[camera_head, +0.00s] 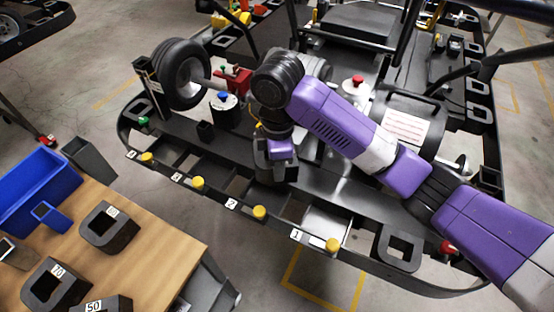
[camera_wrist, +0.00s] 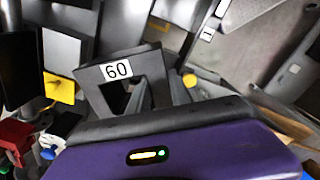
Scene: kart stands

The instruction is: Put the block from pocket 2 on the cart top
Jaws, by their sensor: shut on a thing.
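My gripper (camera_head: 278,158) is over the kart's pocket rail (camera_head: 210,190), its fingers mostly hidden by my wrist. In the wrist view, a dark block labelled 60 (camera_wrist: 94,82) with a square opening sits at the fingers, and my gripper (camera_wrist: 142,98) is shut on it. In the head view the block (camera_head: 268,174) is largely hidden. Whether it is clear of the pocket I cannot tell. The number plate 2 (camera_head: 231,204) is on the rail's front edge. The cart top (camera_head: 150,245) is a wooden surface at lower left.
Dark blocks, including one labelled 50 (camera_head: 100,306), stand on the cart top. A blue bin (camera_head: 40,178) is at its back left. Yellow knobs (camera_head: 260,212) line the rail. A wheel (camera_head: 180,75) stands behind it. Bare wood shows at the cart top's right.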

